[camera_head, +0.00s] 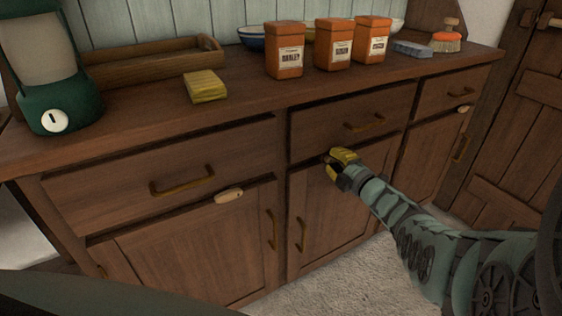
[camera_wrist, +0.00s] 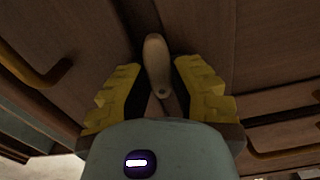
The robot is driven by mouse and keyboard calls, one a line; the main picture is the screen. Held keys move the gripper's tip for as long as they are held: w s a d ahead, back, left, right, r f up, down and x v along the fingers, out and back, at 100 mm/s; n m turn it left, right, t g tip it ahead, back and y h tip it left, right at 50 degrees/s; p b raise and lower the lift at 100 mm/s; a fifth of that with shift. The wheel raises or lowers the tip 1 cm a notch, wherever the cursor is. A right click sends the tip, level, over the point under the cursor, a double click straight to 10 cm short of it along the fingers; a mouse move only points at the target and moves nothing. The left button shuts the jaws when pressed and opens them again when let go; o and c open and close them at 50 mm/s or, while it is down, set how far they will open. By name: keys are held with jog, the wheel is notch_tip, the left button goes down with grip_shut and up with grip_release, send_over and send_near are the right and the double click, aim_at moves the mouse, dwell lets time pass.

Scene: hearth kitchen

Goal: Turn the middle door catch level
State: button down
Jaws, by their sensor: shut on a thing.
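The middle door catch is a pale, rounded wooden piece (camera_wrist: 157,62), seen between my gripper's yellow finger pads in the wrist view. It runs up and down in that picture; how far it is from level I cannot tell. My gripper (camera_head: 335,157) is shut on it at the top of the middle door (camera_head: 328,206), just below the middle drawer (camera_head: 350,118). In the head view my fingers hide most of this catch. In the wrist view the pads (camera_wrist: 160,82) stand on either side of it.
The left catch (camera_head: 229,195) and right catch (camera_head: 464,109) look about level with their door tops. Brass handles on the drawers (camera_head: 182,181) and doors (camera_head: 301,233) stick out. The counter above holds a lantern (camera_head: 48,75), a yellow block (camera_head: 205,86) and orange canisters (camera_head: 285,50).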

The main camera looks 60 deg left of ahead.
jog(key=shift+f+n, duration=0.1)
jog(key=shift+n, duration=0.7)
jog(key=c, duration=0.8)
grip_release()
jog(key=shift+a, duration=0.1)
jog(key=shift+r, duration=0.2)
jog(key=shift+d, duration=0.45)
jog(key=shift+s+d, duration=0.2)
jog(key=shift+d, duration=0.9)
jog(key=d, duration=0.9)
jog(key=shift+s, duration=0.25)
